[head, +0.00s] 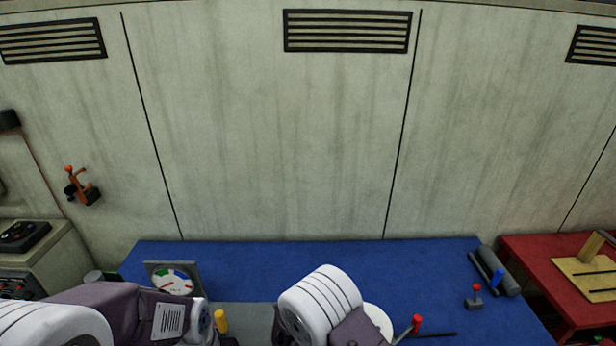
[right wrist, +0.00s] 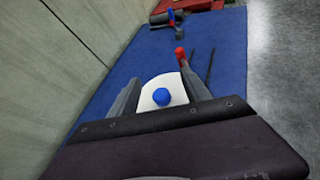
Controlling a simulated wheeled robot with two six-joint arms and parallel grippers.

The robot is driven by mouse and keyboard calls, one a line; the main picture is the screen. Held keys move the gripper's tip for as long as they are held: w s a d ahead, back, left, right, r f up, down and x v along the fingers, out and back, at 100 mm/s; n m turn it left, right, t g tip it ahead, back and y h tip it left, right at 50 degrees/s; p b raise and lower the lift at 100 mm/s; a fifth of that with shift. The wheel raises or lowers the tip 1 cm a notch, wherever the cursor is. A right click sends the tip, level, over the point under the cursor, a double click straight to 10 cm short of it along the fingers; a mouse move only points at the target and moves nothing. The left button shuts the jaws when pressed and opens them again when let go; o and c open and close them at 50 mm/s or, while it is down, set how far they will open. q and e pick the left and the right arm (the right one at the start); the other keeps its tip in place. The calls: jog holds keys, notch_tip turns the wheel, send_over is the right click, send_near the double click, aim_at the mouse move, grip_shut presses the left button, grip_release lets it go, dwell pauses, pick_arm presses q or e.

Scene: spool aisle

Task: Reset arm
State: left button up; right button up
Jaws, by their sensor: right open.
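My right arm comes up at the bottom middle of the head view, and its white wrist housing covers much of what lies behind it. In the right wrist view my right gripper (right wrist: 158,88) is open, its two grey fingers apart. Between the fingers shows a white round plate (right wrist: 160,84) with a blue knob (right wrist: 161,97). I cannot tell whether the fingers touch it. The plate's edge also shows in the head view (head: 380,319). My left arm shows at the lower left of the head view, but I do not see its fingers.
A blue bench (head: 300,268) runs along the wall, with a gauge (head: 172,281) and yellow cylinder (head: 221,321) at left. A red-tipped lever (head: 416,324) stands beside the plate; a small red-knobbed lever (head: 475,296) and grey roller (head: 500,272) are right. A red table (head: 536,272) adjoins.

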jog(key=s+d+m+g+y+b, duration=0.3)
jog(key=s+d+m+g+b, duration=0.2)
jog(key=s+d+m+g, duration=0.6)
jog(key=s+a+f+m+t+y+b, duration=0.1)
jog(key=s+a+f+m+t+y, duration=0.15)
jog(key=s+m+y, duration=0.45)
pick_arm(q)
notch_tip(320, 180, down, 7)
jog(key=shift+d+f, duration=0.15)
pick_arm(e)
jog(key=w+a+m+t+y, duration=0.1)
jog(key=w+a+m+t, duration=0.1)
jog(key=a+m, duration=0.2)
jog(key=shift+w+a+m, duration=0.3)
jog(key=shift+w+a, duration=0.1)
jog(key=shift+a, duration=0.45)
pick_arm(q)
jog(key=shift+w, duration=0.15)
pick_arm(e)
jog(key=shift+w+t, duration=0.15)
jog(key=shift+t, duration=0.1)
